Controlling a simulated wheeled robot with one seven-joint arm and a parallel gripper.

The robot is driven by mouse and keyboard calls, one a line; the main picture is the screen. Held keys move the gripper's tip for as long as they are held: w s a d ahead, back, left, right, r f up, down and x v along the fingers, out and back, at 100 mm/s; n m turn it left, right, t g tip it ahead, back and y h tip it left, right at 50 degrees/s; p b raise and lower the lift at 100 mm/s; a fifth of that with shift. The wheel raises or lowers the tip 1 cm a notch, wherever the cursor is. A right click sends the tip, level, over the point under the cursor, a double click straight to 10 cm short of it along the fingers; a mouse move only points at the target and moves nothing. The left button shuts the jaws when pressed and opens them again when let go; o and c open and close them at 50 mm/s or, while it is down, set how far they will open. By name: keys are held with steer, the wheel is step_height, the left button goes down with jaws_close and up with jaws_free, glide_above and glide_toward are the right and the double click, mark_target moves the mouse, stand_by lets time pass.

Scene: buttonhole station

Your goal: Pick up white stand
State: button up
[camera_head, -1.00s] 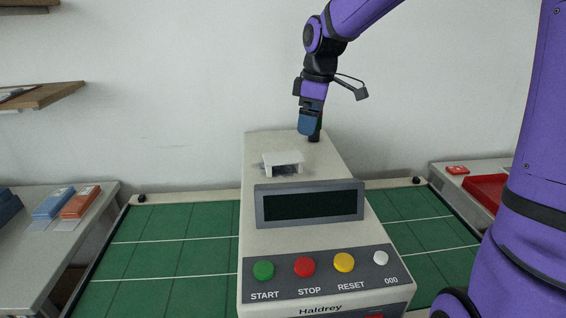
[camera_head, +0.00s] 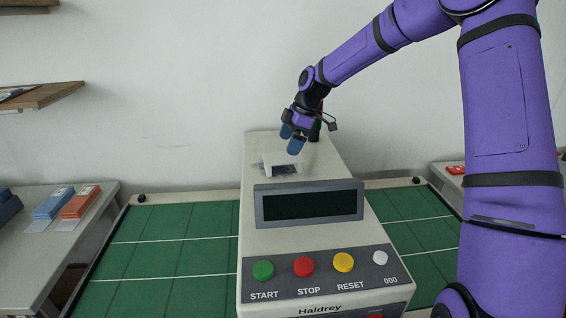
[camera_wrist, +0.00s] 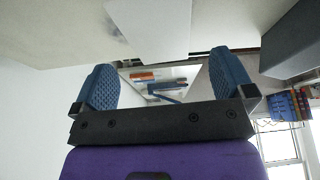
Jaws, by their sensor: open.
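The white stand (camera_head: 283,168) is a small bridge-like piece on the top of the beige Haldrey machine (camera_head: 262,222), behind its display. My gripper (camera_head: 291,139) is open, its two blue fingertips just above the stand in the head view. The nearer fingertip almost meets the stand's top edge there; I cannot tell whether they touch. In the wrist view my gripper (camera_wrist: 166,82) has its blue fingers wide apart with nothing held between them. A pale white block at the top of that view looks like the stand (camera_wrist: 152,25).
The dark display (camera_head: 310,205) rises in front of the stand. Coloured buttons (camera_head: 304,266) line the front. Side tables hold blue and orange boxes (camera_head: 76,202) at left and red items at right.

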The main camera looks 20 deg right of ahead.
mark_target(283, 157)
steer(key=shift+d+x, duration=0.1)
steer(key=shift+x, duration=1.5)
steer(key=shift+d+x, duration=0.15)
steer(key=shift+x, duration=1.4)
steer(key=c, duration=0.9)
steer(key=shift+c, duration=0.2)
step_height(283, 157, up, 10)
